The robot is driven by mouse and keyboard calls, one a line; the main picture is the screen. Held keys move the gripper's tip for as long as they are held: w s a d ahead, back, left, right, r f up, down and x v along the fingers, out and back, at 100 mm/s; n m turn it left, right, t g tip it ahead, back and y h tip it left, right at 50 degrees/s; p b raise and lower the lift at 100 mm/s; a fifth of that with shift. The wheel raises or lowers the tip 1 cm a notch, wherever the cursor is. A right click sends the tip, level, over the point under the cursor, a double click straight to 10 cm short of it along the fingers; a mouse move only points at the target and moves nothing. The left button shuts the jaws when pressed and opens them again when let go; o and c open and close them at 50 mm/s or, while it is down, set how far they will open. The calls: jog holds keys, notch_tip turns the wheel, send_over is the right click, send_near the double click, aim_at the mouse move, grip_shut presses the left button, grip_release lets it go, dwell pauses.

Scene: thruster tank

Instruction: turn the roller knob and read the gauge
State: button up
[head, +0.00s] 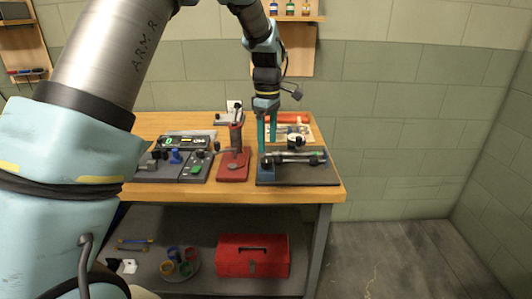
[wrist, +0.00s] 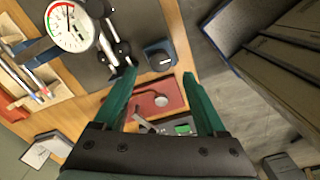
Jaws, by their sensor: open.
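The gauge (head: 296,140) has a round white dial and stands over the dark board on the bench. In the wrist view its dial (wrist: 70,26) shows red and green arcs; the reading is too small to tell. A roller assembly (head: 297,158) of metal and black parts lies below it, and also shows in the wrist view (wrist: 112,42). A blue block (head: 266,170) with a dark top sits at the board's left end; it also shows in the wrist view (wrist: 160,54). I cannot tell for certain which part is the roller knob. My gripper (head: 267,143), teal-fingered, is open, pointing down above the block, apparently empty.
A red-based press (head: 233,166) stands just left of the board. A control panel (head: 180,157) with a green display is further left. A red cylinder (head: 288,118) lies behind. A red toolbox (head: 252,256) is on the lower shelf. Floor at right is clear.

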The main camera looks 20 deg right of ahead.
aim_at(267, 160)
notch_tip(267, 160, down, 6)
jog(key=shift+p, duration=0.6)
grip_shut()
